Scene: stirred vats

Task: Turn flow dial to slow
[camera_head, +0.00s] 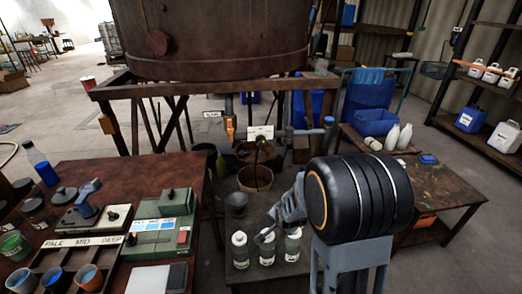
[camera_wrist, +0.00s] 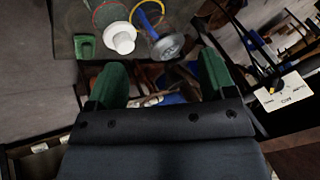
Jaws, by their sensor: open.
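A white plate (camera_wrist: 283,90) with dark lettering and a small dark and yellow knob (camera_wrist: 272,91) is at the right of the wrist view; it looks like the flow dial. Its lettering is too small to read surely. In the head view a small white plate (camera_head: 260,132) stands behind the bucket under the big vat; I cannot tell if it is the same one. My gripper (camera_wrist: 160,82) is open, with two green fingers wide apart and nothing between them. The plate lies off to the right of the fingers, apart from them. In the head view my gripper (camera_head: 268,234) is over several white-capped bottles.
A rusty vat (camera_head: 215,35) stands on a frame (camera_head: 215,86) at the back, with a bucket (camera_head: 255,178) below. A left bench (camera_head: 125,168) holds a green device (camera_head: 160,222) and cups. A right table (camera_head: 440,185) and shelves flank the space. Open floor lies far left.

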